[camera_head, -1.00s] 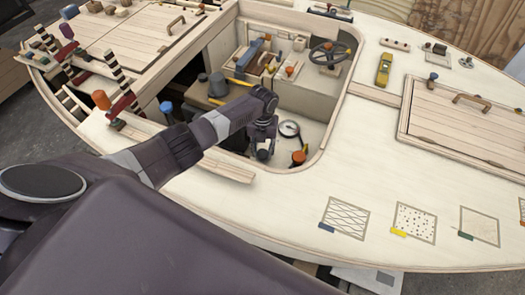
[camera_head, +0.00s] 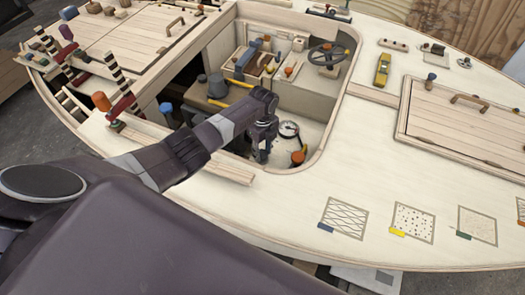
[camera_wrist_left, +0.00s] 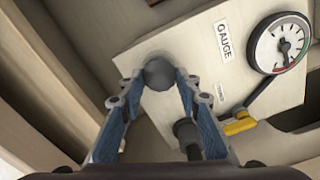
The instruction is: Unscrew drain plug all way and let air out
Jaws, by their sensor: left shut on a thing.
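My left gripper (camera_head: 262,150) reaches down into the open cockpit well. In the left wrist view its two blue-padded fingers (camera_wrist_left: 158,88) are shut on a dark grey round knob (camera_wrist_left: 158,74), which looks like the drain plug. The knob sits on a pale panel (camera_wrist_left: 200,60) with a "GAUGE" label. The fingers hide the knob's sides, and its thread is not visible. The round gauge (camera_wrist_left: 280,42) is on the same panel and also shows in the head view (camera_head: 289,129). My right gripper is not in view.
A yellow-handled lever (camera_wrist_left: 240,123) and a dark cylinder (camera_wrist_left: 187,132) are close beside the fingers. An orange-topped knob (camera_head: 298,157) stands near the well's front rim. A steering wheel (camera_head: 326,54) and a tray of tools (camera_head: 258,62) are farther back.

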